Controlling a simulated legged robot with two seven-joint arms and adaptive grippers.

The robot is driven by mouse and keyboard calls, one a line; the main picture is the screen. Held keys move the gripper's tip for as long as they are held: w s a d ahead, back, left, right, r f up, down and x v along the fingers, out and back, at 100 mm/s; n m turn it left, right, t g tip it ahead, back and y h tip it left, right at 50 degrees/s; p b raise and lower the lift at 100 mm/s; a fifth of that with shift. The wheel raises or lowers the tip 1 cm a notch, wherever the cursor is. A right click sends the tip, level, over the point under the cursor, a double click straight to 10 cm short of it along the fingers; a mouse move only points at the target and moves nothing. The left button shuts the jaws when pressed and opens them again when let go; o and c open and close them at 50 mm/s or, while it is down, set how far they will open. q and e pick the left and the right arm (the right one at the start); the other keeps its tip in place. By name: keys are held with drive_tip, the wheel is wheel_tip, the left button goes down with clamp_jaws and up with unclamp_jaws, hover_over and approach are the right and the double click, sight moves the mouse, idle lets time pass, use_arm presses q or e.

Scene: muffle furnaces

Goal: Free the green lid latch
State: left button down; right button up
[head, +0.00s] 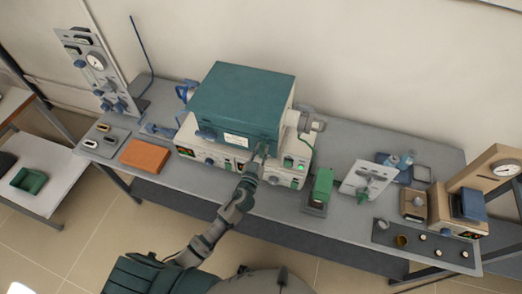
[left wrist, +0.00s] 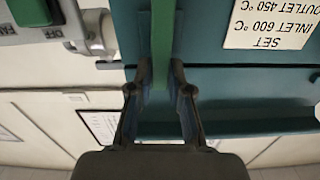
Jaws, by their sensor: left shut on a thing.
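The muffle furnace (head: 240,100) has a teal box-shaped top over a white control base and stands mid-bench. The green lid latch (left wrist: 162,45) is an upright green bar on its teal front, seen close in the left wrist view. My left gripper (head: 260,156) reaches the front right of the furnace. In the left wrist view my left gripper (left wrist: 159,88) has its fingers on either side of the latch bar and is shut on it. The fingers hide part of the latch in the head view. My right gripper is not in view.
An orange block (head: 145,155) lies left of the furnace. A green-topped device (head: 321,186) and a white stand (head: 365,181) are to the right. The bench front edge is below the furnace.

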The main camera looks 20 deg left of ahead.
use_arm(q)
drive_tip(key=m, duration=0.2)
drive_tip(key=d+m, duration=0.1)
drive_tip(key=m, duration=0.1)
drive_tip(key=shift+f+m, duration=0.15)
drive_tip(key=shift+m, duration=0.15)
drive_tip(key=m, duration=0.3)
drive_tip(key=d+m, duration=0.1)
drive_tip(key=shift+f+m, duration=0.3)
drive_tip(key=shift+f, duration=0.05)
drive_tip(key=m, duration=0.3)
drive_tip(key=f+m, duration=0.1)
drive_tip(key=shift+d, duration=0.3)
drive_tip(key=shift+s+d+f+m, duration=0.1)
drive_tip(key=shift+f+m, duration=0.2)
drive_tip(key=shift+m, duration=0.7)
drive_tip(key=shift+f+m, duration=0.25)
drive_tip(key=shift+m, duration=0.75)
drive_tip(key=shift+f, duration=0.1)
drive_tip(key=c, duration=1.1)
unclamp_jaws()
